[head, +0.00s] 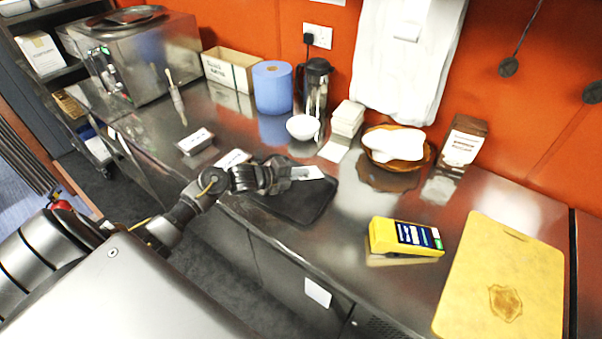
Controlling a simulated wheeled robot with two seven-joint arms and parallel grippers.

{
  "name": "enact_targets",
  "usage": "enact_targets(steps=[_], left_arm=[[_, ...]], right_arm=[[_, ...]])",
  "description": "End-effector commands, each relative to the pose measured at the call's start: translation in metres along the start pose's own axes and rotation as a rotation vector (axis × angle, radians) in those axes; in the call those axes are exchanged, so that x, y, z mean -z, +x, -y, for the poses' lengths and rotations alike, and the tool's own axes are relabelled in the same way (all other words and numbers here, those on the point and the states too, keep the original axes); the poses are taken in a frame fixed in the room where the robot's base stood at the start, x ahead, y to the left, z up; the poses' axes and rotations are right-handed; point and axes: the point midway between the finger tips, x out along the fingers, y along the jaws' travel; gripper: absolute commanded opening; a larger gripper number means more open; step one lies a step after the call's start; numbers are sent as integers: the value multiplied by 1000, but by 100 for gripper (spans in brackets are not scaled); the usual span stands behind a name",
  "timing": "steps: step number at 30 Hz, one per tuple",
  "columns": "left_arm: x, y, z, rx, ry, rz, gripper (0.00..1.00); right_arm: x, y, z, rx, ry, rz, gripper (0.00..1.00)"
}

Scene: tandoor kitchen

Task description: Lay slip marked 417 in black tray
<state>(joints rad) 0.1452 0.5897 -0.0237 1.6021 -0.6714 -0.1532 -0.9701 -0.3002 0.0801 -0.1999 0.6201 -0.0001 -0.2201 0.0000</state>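My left gripper (285,175) reaches in from the left over the black tray (308,207), a flat dark tray near the counter's front edge. A small white slip (307,173) sticks out from the fingertips, and the gripper looks shut on it. The slip is above the tray's far part; I cannot tell whether it touches the tray. Its marking is too small to read. My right gripper is not in view.
A small metal block with a white label (196,140) stands left of the tray. Behind are a white bowl (302,127), a blue roll (272,88) and a brown basket (398,162). A yellow card terminal (405,238) and a cutting board (500,275) lie right.

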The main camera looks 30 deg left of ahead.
Motion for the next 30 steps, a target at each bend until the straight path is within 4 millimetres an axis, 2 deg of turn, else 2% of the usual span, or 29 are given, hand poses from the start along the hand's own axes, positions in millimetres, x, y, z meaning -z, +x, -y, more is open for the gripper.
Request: enact_targets(steps=[21, 30], left_arm=[[0, 24, -65, 1, -2, -1, 0], [0, 28, -76, 1, 0, 0, 0]], right_arm=[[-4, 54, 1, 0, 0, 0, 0], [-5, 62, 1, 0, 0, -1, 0]])
